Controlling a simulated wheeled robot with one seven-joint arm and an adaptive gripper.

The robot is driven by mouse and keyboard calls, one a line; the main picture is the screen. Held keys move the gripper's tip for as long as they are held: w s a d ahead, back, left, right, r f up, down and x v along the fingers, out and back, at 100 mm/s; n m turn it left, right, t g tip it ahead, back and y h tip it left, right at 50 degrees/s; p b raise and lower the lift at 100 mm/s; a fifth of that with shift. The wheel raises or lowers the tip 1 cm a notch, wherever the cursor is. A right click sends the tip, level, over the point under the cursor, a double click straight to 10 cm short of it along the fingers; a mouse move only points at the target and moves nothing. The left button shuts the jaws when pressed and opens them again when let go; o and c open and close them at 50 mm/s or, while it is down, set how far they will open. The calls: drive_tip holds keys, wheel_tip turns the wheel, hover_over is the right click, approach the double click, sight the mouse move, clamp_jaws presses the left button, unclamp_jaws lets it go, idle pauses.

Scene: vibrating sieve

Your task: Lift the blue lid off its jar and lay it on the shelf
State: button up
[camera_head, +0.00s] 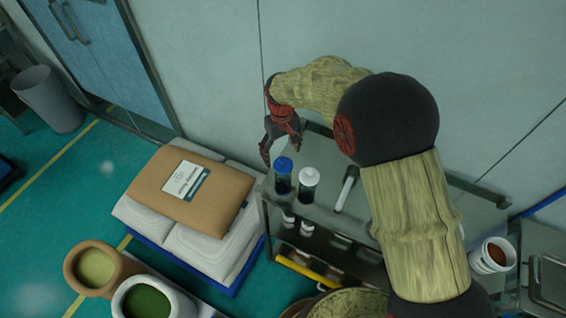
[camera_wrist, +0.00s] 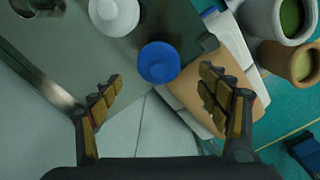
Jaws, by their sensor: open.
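The blue lid (camera_head: 284,164) sits on its jar (camera_head: 281,183), which stands upright near the left end of the shelf (camera_head: 325,205). In the wrist view the blue lid (camera_wrist: 159,62) shows from above, beyond and roughly between my fingertips, and hides most of its jar. My gripper (camera_head: 280,143) is open and empty, just behind the blue-lidded jar in the head view. Its two fingers also show spread apart in the wrist view (camera_wrist: 160,95). Neither finger visibly touches the lid.
A white-lidded jar (camera_head: 309,176) stands close to the right of the blue one. Stacked sacks (camera_head: 190,190) are left of the shelf, with round containers (camera_head: 93,268) in front. Bare shelf surface shows around the jars.

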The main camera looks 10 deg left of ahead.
sight(283, 158)
drive_tip(key=shift+w+d+f, duration=0.1)
drive_tip(key=shift+f, duration=2.25)
drive_tip(key=shift+c, duration=0.4)
drive_tip(key=c, duration=0.8)
drive_tip(key=shift+r, duration=0.1)
drive_tip(key=shift+c, duration=0.2)
